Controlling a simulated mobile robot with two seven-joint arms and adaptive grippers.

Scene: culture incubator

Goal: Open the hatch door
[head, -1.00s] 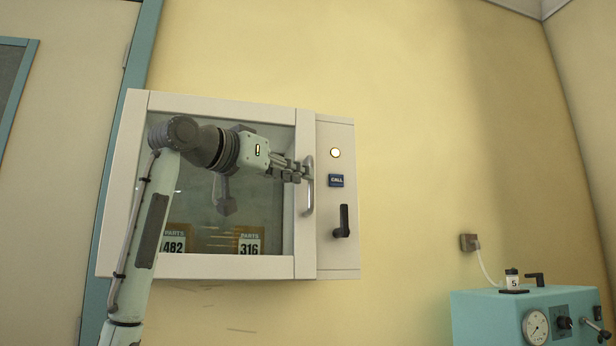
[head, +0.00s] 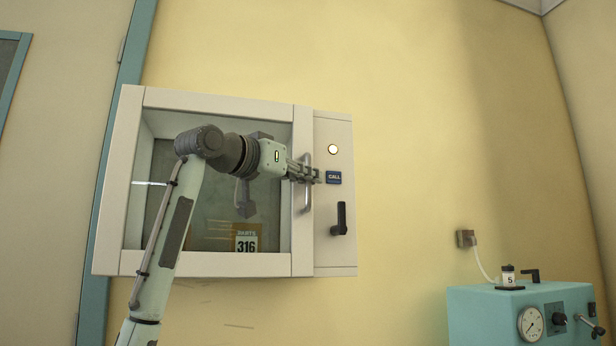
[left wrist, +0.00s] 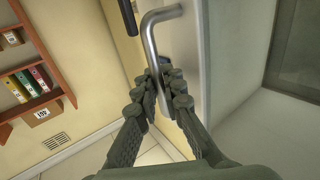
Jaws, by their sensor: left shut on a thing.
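The hatch (head: 206,271) is a white-framed box on the yellow wall with a glass door, and the door looks closed or nearly so. A metal bar handle (head: 307,207) stands upright on the door's right edge. My left gripper (head: 314,175) reaches in from the left across the glass and is shut on the handle. In the left wrist view the handle (left wrist: 152,42) runs down between the gripper's fingers (left wrist: 163,92). My arm hides part of the glass. My right gripper is not in view.
A box marked 316 (head: 247,242) shows behind the glass. A teal machine (head: 490,318) stands at lower right.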

